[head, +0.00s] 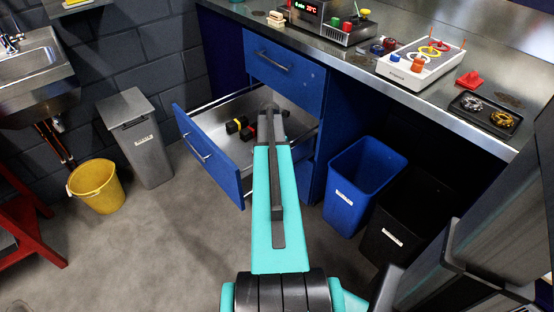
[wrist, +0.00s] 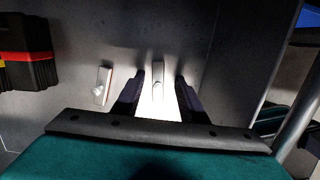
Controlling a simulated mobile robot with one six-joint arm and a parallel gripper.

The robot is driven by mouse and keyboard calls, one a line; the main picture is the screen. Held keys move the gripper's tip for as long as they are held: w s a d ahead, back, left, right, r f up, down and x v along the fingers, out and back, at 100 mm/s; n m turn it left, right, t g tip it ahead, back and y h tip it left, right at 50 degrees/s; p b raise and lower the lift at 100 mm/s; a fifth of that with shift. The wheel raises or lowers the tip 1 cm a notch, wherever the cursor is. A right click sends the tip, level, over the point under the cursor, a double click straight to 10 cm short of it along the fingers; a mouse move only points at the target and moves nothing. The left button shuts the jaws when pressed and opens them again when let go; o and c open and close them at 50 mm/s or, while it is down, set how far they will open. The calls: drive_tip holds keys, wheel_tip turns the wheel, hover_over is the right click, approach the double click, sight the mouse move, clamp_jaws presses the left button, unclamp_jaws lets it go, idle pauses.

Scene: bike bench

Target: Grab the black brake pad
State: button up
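In the wrist view two small pale metal pieces with raised studs, which look like brake pads, lie on the grey drawer floor. One pad (wrist: 158,75) is in line with the gap between my fingertips, slightly beyond them. The other pad (wrist: 103,85) lies left of the left finger and shows a reddish edge. The black of a pad is hard to make out in this glare. My gripper (wrist: 160,82) is open, with dark fingers on either side of a bright patch and nothing held. In the head view my arm hides the pads.
The open blue drawer (head: 207,154) surrounds my gripper, its wall close on the right in the wrist view. A black block with red and yellow bands (wrist: 27,55) lies at left. A blue bin (head: 361,185) and a black bin (head: 400,225) stand right of the drawer.

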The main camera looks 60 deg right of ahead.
drive_tip(key=shift+c, duration=0.3)
clamp_jaws()
drive_tip(key=shift+r, duration=0.1)
wheel_tip(320, 180, up, 10)
drive_tip(key=shift+f+p, duration=0.1)
drive_tip(key=shift+p, duration=0.7)
